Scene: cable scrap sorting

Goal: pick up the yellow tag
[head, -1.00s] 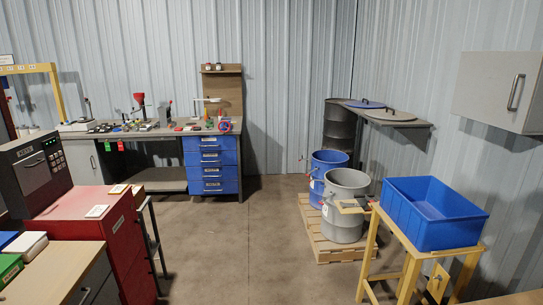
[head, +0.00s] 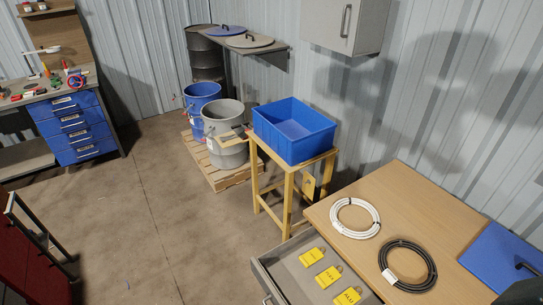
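Three yellow tags lie in a row inside an open drawer (head: 264,275) of the wooden desk, at the bottom right of the head view. The far tag (head: 312,256) is nearest the drawer's left end, the middle tag (head: 327,277) is beside it, and the near tag (head: 348,297) is at the picture's bottom edge. They look alike, with dark print too small to read. Neither of my grippers is in view.
On the desk top (head: 395,205) lie a white cable coil (head: 342,208) and a black cable coil (head: 387,262), with a blue lidded thing (head: 505,262) at right. A blue bin (head: 295,148) stands on a yellow stand. Blue and grey drums sit on a pallet. The floor (head: 165,215) at left is clear.

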